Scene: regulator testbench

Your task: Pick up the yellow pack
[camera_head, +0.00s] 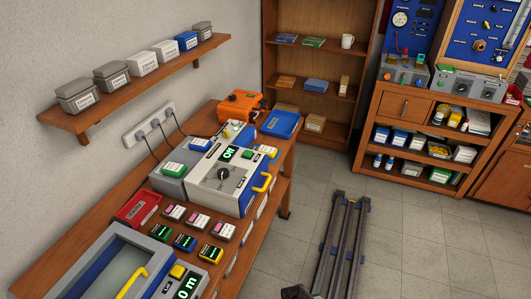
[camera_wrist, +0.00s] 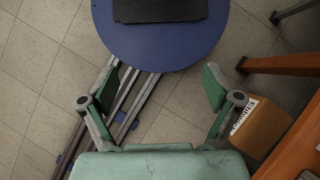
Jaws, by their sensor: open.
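The yellow pack (camera_head: 210,253) lies on the wooden bench in the camera_head view. It is a small dark block with a yellow face and a display. It is at the right end of a row with a green pack (camera_head: 162,231) and a blue pack (camera_head: 184,242). The yellow pack is not seen in the wrist view.
A red tray (camera_head: 137,208) is left of the packs. A brown box (camera_wrist: 262,128) is near my right finger. Dark rails (camera_head: 341,245) run along the open floor.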

